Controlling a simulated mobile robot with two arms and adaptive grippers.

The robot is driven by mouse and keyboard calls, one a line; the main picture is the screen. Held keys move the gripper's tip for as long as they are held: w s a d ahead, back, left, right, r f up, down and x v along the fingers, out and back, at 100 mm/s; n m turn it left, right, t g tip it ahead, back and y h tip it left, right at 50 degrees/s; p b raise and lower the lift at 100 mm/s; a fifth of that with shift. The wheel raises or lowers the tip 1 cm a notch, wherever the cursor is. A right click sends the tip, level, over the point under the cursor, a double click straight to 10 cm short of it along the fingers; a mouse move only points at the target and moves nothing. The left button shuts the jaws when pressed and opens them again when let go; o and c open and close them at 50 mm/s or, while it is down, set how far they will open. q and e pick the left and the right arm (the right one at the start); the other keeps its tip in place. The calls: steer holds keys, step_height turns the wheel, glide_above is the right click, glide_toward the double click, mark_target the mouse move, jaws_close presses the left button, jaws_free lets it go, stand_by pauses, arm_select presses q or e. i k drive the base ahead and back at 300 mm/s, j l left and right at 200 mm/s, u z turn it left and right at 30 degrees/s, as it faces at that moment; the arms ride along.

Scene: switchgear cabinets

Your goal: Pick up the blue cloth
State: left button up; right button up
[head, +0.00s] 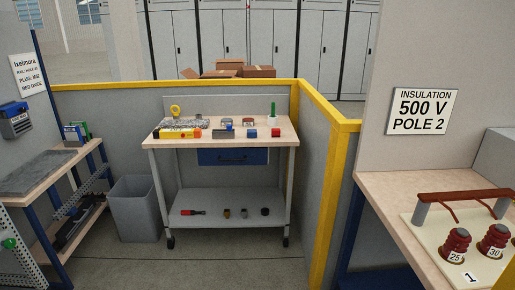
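I cannot make out a blue cloth for certain. A small blue item (251,132) lies on the wooden top of the cart (220,147), toward its right part; it is too small to tell what it is. A small red item (275,132) lies to its right, and a grey item with dark parts (223,133) to its left. Neither of my grippers shows in the head view.
A grey bin (134,215) stands left of the cart. A bench (85,152) at the left bears a grey sheet. Yellow-topped partitions (319,108) enclose the back and right. A bench at the right holds red insulators (455,243). Floor before the cart is clear.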

mark_target(251, 133)
steer(key=i+l+u, duration=0.1)
steer(key=i, duration=0.6)
steer(key=u, duration=1.65)
steer(key=z, duration=1.7)
steer(key=i+u, duration=0.15)
steer(key=i, duration=0.5)
steer(key=j, duration=0.1)
